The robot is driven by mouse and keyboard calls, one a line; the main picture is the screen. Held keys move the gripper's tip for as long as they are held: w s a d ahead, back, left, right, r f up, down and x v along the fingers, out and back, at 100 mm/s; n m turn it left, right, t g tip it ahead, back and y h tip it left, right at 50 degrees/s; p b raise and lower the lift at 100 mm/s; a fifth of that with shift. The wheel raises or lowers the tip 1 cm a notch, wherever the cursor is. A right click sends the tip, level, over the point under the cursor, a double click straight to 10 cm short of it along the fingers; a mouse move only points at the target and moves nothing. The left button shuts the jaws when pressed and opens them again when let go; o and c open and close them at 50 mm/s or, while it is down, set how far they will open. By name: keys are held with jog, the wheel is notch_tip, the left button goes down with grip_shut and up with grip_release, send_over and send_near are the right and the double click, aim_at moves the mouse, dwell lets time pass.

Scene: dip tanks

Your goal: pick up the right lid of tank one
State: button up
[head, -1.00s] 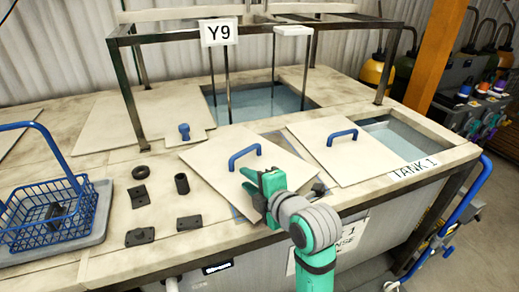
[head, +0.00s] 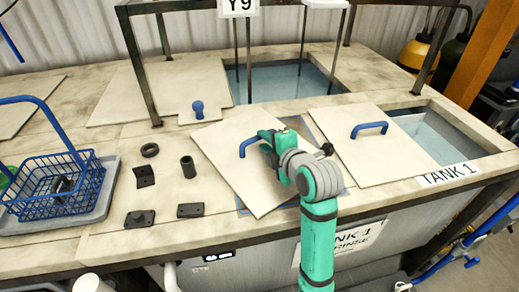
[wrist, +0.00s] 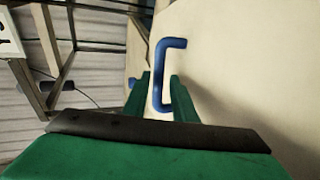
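Tank one, by its TANK 1 label (head: 448,174), has two pale lids with blue handles. The right-hand lid (head: 390,160) lies flat beside the open water, its handle (head: 369,129) free and away from my gripper. The other lid (head: 250,185) lies skewed to its left. My green gripper (head: 268,141) is at that skewed lid's handle (head: 247,147), partly covering it. In the wrist view the handle (wrist: 157,75) stands between my two open fingertips (wrist: 161,90), with gaps visible beside it. I cannot tell the exact height of the fingers.
A frame (head: 140,75) with a Y9 sign stands over the tank behind. A blue basket (head: 55,190) sits on a grey tray at left. Several small dark parts, including a black cylinder (head: 188,167), lie left of the skewed lid. A lid with a blue knob (head: 198,109) lies behind.

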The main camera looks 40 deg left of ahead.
aim_at(258, 137)
jog(key=x, duration=0.4)
jog(key=shift+a+r, duration=0.1)
jog(key=shift+a, duration=0.1)
grip_shut()
dwell(0.3)
jog(key=shift+s, duration=0.1)
dwell(0.8)
